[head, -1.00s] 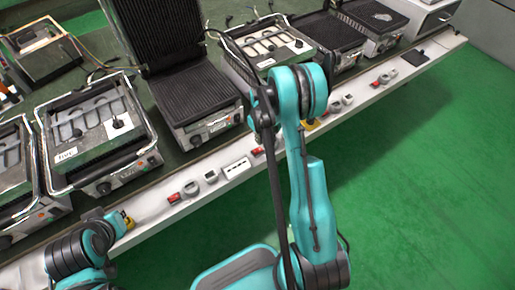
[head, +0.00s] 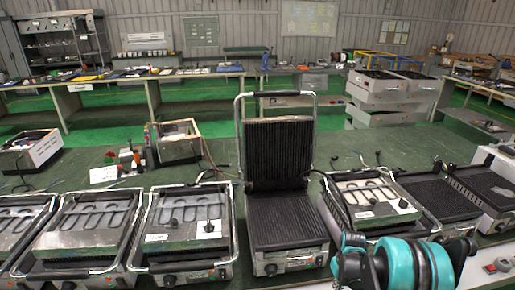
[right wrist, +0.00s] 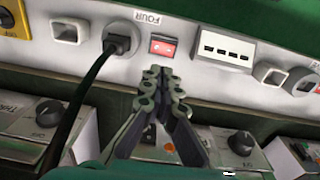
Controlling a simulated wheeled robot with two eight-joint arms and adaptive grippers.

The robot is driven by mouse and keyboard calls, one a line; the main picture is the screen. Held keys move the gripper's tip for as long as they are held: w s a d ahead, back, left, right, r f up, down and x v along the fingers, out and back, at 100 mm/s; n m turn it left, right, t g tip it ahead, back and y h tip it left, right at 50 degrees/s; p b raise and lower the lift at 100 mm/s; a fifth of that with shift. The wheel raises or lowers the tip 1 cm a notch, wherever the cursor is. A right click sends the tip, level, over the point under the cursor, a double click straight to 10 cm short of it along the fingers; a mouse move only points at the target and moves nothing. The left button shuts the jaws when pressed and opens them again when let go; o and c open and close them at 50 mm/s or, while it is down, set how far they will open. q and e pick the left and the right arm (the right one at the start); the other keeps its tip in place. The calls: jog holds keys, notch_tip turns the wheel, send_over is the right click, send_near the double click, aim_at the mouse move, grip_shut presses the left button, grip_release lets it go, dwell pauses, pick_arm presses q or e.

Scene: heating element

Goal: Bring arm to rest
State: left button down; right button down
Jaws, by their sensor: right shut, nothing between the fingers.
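My right gripper (right wrist: 165,78) is shut and empty in the right wrist view. Its fingertips are together just off the white front panel (right wrist: 205,80) of the workbench, near a red switch (right wrist: 163,43) labelled FOUR. I cannot tell whether the tips touch the panel. My teal right arm (head: 420,265) shows at the lower right of the head view, in front of the grills; its gripper cannot be made out there. My left arm and gripper are out of view.
Contact grills line the bench; one (head: 285,215) stands open upright, and others show bare heating elements (head: 185,210). In the right wrist view a black plug (right wrist: 118,42) with its cable sits beside the red switch. Tables and shelves stand farther back.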

jog(key=s+a+r+t, duration=0.2)
jog(key=s+a+r, duration=0.2)
jog(key=r, duration=0.5)
jog(key=s+a+r+t, duration=0.1)
jog(key=s+a+r, duration=0.35)
jog(key=r, duration=0.45)
jog(key=s+a+r+t, duration=0.3)
jog(key=s+a, duration=0.3)
jog(key=s, duration=0.4)
jog(key=shift+s+r+m+t, duration=0.3)
jog(key=shift+r+m, duration=0.1)
jog(key=shift+r, duration=0.25)
jog(key=shift+a, duration=0.1)
